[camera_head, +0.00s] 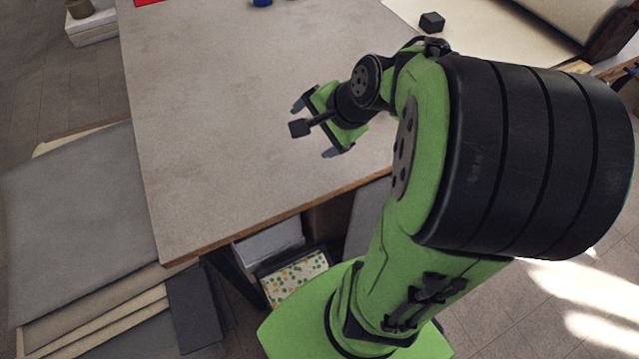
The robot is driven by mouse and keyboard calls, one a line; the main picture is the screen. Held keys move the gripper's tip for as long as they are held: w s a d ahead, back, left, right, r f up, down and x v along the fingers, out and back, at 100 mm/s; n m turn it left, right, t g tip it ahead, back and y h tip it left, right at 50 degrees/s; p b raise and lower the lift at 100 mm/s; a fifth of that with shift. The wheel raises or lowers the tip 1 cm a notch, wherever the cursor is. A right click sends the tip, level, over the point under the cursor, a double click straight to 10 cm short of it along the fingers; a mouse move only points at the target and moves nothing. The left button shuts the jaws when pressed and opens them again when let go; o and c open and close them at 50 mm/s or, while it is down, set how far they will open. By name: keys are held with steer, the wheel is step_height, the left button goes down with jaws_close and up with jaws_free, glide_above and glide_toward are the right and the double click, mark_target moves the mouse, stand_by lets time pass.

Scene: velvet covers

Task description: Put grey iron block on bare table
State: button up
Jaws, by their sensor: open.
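A small dark grey block (432,22), which looks like the iron block, rests on a cream cover (480,32) at the top right. The bare grey-brown table top (220,110) fills the middle and left. My gripper (315,128) is above the table's front part, with its fingers apart and pointing left. It is well to the left of and nearer than the block. I see nothing held between the fingers. My arm hides part of the table's right side and the cover's near edge.
A blue object (262,3) and a red patch (146,2) are cut off at the top edge. Large panels (75,210) lean left of the table. A spotted box (293,278) is under its front edge. The table's left and middle are clear.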

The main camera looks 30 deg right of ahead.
steer(key=s+a+r+n, duration=0.2)
steer(key=s+a+n, duration=0.2)
steer(key=s+n, duration=0.3)
steer(key=s+a+r+n+g+h, duration=0.1)
steer(key=s+a+r+n, duration=0.1)
steer(key=s+a+n, duration=0.2)
steer(key=s+n, duration=0.3)
steer(key=n, duration=0.1)
steer(key=shift+a+r+n+h, duration=0.15)
steer(key=shift+a+n+h, duration=0.15)
steer(key=shift+a, duration=0.05)
steer(key=shift+s, duration=0.1)
